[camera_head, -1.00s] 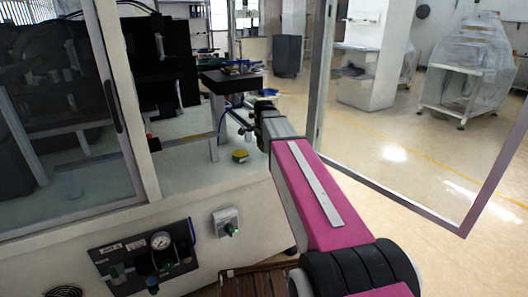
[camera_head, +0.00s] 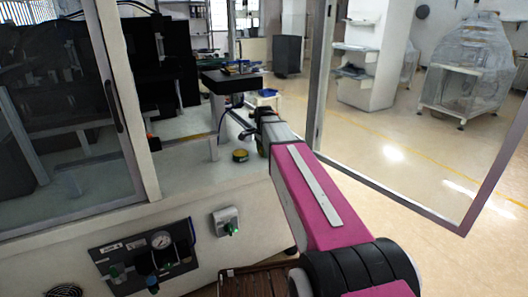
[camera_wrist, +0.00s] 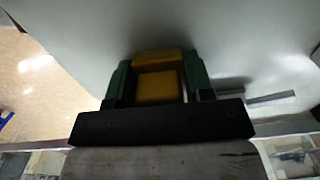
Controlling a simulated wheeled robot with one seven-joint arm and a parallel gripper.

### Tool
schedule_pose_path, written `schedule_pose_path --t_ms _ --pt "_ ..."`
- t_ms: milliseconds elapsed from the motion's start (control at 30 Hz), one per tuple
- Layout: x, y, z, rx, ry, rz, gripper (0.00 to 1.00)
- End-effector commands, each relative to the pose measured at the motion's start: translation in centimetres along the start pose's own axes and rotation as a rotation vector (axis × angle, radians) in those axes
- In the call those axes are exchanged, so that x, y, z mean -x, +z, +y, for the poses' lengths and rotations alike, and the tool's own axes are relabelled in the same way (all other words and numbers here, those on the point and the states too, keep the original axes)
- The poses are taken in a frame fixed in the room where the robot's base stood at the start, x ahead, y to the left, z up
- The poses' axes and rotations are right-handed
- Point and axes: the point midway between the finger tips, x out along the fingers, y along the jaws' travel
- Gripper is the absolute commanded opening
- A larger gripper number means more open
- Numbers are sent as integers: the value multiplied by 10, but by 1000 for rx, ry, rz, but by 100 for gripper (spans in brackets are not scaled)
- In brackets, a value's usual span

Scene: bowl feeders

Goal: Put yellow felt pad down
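The yellow felt pad (camera_wrist: 160,86) shows as a yellow block in the wrist view. My gripper (camera_wrist: 160,78) has its green fingers close against the pad's left and right sides, with no clear gap. A pale grey surface lies beyond the pad; I cannot tell whether the pad touches it. In the head view, a small yellow and dark shape (camera_head: 240,155) shows low over the white machine ledge (camera_head: 200,178), left of my arm's end. It is too small to tell pad from fingers there.
A black raised platform (camera_head: 231,82) on a post stands behind my arm's end. A glass door frame (camera_head: 318,90) stands open on the right. Dark machinery (camera_head: 160,60) fills the left. The ledge in front is mostly clear.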

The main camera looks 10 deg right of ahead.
Motion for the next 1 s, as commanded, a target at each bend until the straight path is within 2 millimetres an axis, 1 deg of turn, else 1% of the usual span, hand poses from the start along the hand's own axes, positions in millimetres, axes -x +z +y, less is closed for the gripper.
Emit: schedule_pose_path --t_ms 33,167,267,300,800,900,1000 --pt "-10 1 3 0 9 -2 67" --pt "-7 1 3 0 9 -2 67" --pt "2 1 3 0 9 -2 68" --pt "7 1 3 0 9 -2 73" --pt "95 0 1 0 5 -1 73" --pt "108 0 1 0 5 -1 73" --pt "117 0 1 0 5 -1 73"
